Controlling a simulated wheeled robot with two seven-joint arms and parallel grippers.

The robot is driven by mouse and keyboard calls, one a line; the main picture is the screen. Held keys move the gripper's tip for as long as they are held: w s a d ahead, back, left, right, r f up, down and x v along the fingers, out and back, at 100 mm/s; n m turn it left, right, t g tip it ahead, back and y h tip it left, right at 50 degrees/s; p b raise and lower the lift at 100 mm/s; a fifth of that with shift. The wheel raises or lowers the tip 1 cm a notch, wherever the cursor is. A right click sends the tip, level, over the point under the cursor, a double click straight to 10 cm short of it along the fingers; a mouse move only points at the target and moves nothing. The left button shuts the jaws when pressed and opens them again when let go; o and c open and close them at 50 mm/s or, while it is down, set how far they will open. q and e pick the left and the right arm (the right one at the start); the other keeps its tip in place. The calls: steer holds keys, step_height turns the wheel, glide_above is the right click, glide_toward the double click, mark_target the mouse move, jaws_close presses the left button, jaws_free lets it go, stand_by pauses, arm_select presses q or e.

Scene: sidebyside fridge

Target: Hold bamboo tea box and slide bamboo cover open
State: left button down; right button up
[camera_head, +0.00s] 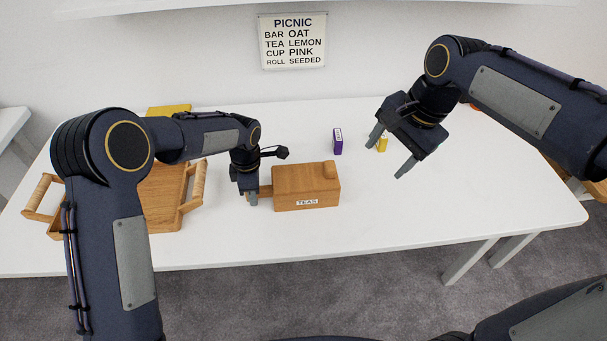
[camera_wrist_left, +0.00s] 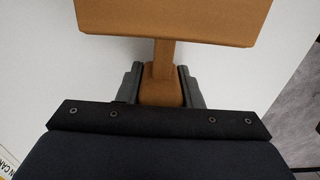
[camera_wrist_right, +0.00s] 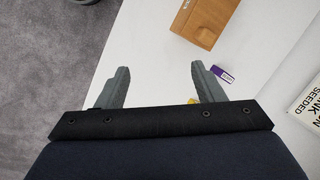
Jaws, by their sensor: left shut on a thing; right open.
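The bamboo tea box (camera_head: 306,187) stands on the white table with its "TEAS" label facing the front edge. Its cover (camera_head: 300,174) lies on top, with a raised grip (camera_head: 329,169) at the right end, and looks closed. My left gripper (camera_head: 252,197) is shut on the handle at the box's left end; the handle (camera_wrist_left: 163,75) shows between the fingers in the left wrist view. My right gripper (camera_head: 388,152) is open and empty, above the table to the right of the box. The box (camera_wrist_right: 206,20) is ahead of it in the right wrist view.
A purple packet (camera_head: 338,141) stands behind the box, with a small yellow item (camera_head: 382,144) right of it. A wooden tray (camera_head: 165,215) with handles is at left, partly hidden by my left arm. A picnic sign (camera_head: 293,41) hangs behind. The table's right front is clear.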

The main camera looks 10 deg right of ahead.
mark_target(331, 165)
steer(key=w+a+f+m+g+h, duration=0.1)
steer(key=w+a+f+m, duration=0.1)
steer(key=w+a+m, duration=0.3)
steer(key=w+a+f+m+g+h, duration=0.1)
steer(key=w+a+f+m+h, duration=0.15)
steer(key=w, duration=0.45)
steer(key=shift+n+y, duration=0.35)
steer(key=shift+y, duration=0.1)
steer(key=shift+w+a+f, duration=0.1)
steer(key=shift+a+f, duration=0.05)
steer(key=shift+f, duration=5.6)
steer(key=c, duration=1.2)
steer(key=shift+o, duration=0.2)
